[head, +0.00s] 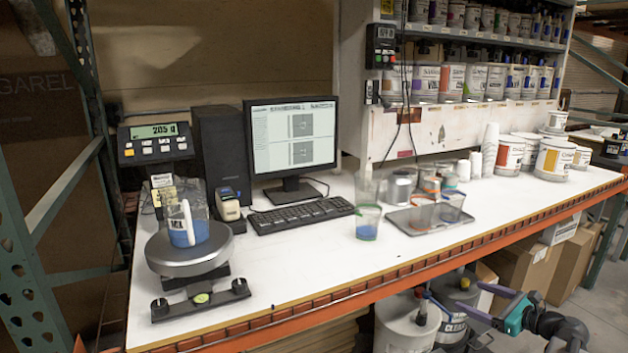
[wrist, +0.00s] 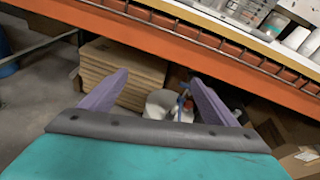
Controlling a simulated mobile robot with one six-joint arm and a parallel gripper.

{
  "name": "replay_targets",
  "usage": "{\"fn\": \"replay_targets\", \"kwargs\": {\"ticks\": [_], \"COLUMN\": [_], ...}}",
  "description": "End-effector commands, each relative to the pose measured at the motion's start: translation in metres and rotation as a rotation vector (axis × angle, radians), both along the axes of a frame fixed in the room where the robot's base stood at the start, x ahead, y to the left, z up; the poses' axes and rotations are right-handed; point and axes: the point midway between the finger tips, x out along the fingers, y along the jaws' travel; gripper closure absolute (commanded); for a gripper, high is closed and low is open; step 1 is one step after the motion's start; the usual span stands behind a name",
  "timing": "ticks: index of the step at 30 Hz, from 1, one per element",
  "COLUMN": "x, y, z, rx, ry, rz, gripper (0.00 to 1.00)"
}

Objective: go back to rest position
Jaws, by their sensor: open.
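My gripper (head: 462,296) is low at the right of the head view, in front of the orange bench edge and below the white worktop (head: 300,262). Its two purple fingers are spread apart with nothing between them. In the wrist view the open fingers (wrist: 160,78) point toward the space under the bench. A clear beaker with blue contents (head: 187,232) stands on the round scale plate (head: 188,260), and the display (head: 158,131) appears to read 205 g. A clear cup with blue contents (head: 367,222) stands on the worktop.
White containers (head: 408,325) and cardboard boxes (head: 525,268) are under the bench, beyond the gripper. A metal tray (head: 405,217) holds several cups. A monitor (head: 293,135) and keyboard (head: 300,214) stand on the worktop. Shelves of colorant cans (head: 450,80) are behind. Floor shows at right.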

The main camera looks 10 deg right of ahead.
Motion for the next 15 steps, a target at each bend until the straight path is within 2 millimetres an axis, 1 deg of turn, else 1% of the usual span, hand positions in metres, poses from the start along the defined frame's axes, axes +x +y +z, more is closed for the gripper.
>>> {"fn": "replay_targets", "kwargs": {"ticks": [1, 7, 11, 12, 14, 15], "x": [0.007, 0.022, 0.024, 0.023, 0.021, 0.018], "y": [0.022, 0.092, 0.14, 0.155, 0.176, 0.191], "z": [-0.019, -0.089, -0.134, -0.147, -0.167, -0.18], "rx": [-0.028, -0.165, -0.259, -0.287, -0.331, -0.36], "ry": [0.026, 0.117, 0.168, 0.182, 0.203, 0.215], "rz": [0.039, 0.193, 0.311, 0.35, 0.409, 0.451], "gripper": [0.18, 0.18, 0.18, 0.18, 0.18, 0.18]}}
